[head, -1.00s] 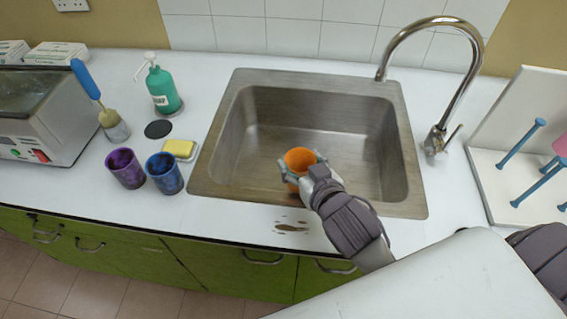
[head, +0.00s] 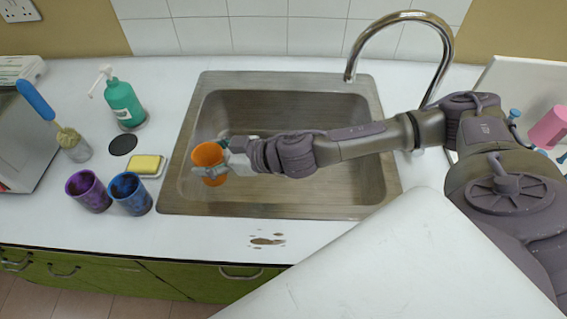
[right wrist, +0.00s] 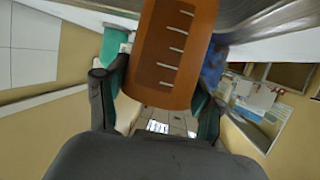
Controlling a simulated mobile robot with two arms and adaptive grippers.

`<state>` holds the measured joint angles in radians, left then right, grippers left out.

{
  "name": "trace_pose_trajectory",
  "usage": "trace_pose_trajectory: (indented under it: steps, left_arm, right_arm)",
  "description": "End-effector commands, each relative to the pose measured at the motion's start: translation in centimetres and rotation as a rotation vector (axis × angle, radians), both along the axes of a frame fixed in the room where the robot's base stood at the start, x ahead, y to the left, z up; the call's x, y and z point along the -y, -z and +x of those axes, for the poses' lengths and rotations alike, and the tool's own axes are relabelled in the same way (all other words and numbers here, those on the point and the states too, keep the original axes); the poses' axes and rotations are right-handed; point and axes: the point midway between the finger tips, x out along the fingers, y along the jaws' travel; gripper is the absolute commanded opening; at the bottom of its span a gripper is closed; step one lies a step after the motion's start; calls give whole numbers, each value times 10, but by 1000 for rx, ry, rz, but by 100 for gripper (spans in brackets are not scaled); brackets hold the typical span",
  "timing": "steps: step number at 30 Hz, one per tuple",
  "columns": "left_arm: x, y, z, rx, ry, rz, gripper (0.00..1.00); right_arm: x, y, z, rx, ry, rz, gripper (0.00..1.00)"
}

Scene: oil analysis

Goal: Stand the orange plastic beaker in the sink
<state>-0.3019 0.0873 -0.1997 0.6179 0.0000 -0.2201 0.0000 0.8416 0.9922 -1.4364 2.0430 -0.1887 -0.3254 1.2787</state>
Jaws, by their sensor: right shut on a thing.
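The orange plastic beaker (head: 207,155) is upright over the left part of the sink (head: 310,208) in the head view. How far it is above the basin floor I cannot tell. My right gripper (head: 216,166) is shut on the beaker's side, with the arm coming in from the right across the basin. In the right wrist view the beaker (right wrist: 172,50) shows its white graduation marks between the two fingers (right wrist: 158,100). My left gripper is not in view.
Left of the sink stand a purple cup (head: 88,192), a blue cup (head: 130,194), a yellow sponge (head: 144,164) and a green soap bottle (head: 124,103). The faucet (head: 443,50) arches behind the sink. A brown spill (head: 266,241) lies on the front counter. The basin's middle looks empty.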

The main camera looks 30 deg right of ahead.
Motion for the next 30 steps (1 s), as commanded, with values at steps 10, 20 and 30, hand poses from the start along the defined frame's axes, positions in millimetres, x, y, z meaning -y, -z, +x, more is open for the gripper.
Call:
trace_pose_trajectory:
  steps: [10,20,30]
  left_arm:
    - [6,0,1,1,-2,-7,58]
    - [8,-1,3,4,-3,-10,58]
    - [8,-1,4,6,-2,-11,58]
  right_arm:
    - [12,23,-3,1,-122,1,37]
    - [29,43,-6,-4,-195,0,37]
    - [65,68,-10,-6,-273,1,37]
